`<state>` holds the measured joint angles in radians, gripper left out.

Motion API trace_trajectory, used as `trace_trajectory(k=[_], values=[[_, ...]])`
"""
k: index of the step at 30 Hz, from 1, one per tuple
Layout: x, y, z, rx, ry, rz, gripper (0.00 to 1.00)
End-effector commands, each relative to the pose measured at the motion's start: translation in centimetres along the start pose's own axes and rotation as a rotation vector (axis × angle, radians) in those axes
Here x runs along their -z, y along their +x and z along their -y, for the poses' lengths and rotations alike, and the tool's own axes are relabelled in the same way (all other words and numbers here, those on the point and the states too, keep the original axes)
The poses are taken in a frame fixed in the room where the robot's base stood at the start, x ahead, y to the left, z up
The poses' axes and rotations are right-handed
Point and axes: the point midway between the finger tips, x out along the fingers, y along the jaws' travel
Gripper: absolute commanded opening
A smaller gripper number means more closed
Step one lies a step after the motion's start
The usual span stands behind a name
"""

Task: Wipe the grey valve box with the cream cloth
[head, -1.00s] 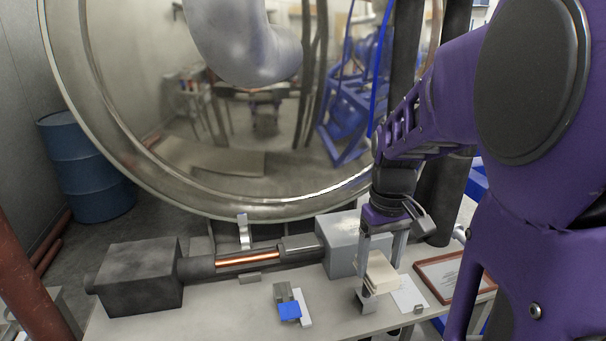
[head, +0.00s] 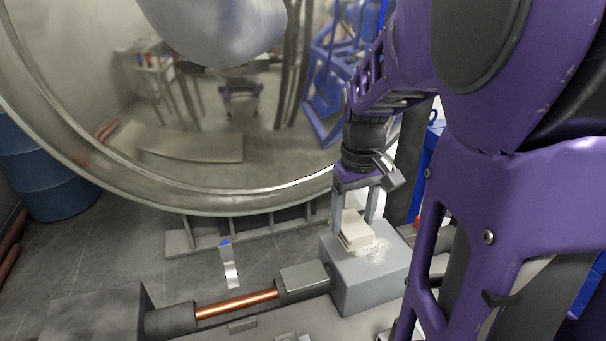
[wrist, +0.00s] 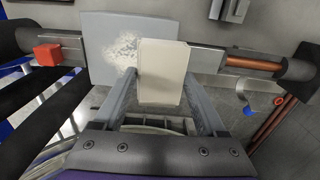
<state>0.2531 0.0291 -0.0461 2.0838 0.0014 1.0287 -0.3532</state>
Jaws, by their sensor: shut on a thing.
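The grey valve box (head: 372,283) stands on the bench at the lower middle right of the head view, with white powder (head: 376,254) on its top. My gripper (head: 353,218) points down over the back left part of the top. It is shut on the folded cream cloth (head: 354,232), which is at or just above the top face; I cannot tell whether they touch. In the wrist view the cloth (wrist: 163,72) sits between my fingers and overlaps the right part of the box (wrist: 100,70). The powder (wrist: 122,52) shows just left of the cloth.
A copper rod (head: 237,303) in dark fittings joins the box on its left, with a dark block (head: 90,312) beyond. A large shiny round chamber door (head: 190,150) rises behind. In the wrist view a red block (wrist: 47,54) sits on the fitting left of the box.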

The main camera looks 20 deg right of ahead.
Motion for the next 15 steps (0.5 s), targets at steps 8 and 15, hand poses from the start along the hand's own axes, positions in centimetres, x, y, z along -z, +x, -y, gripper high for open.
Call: trace_trajectory(k=[8,15], values=[[0.0,1.1,0.0,0.001,0.0,0.002,0.29],[0.0,3.9,0.0,0.001,0.0,0.001,0.29]])
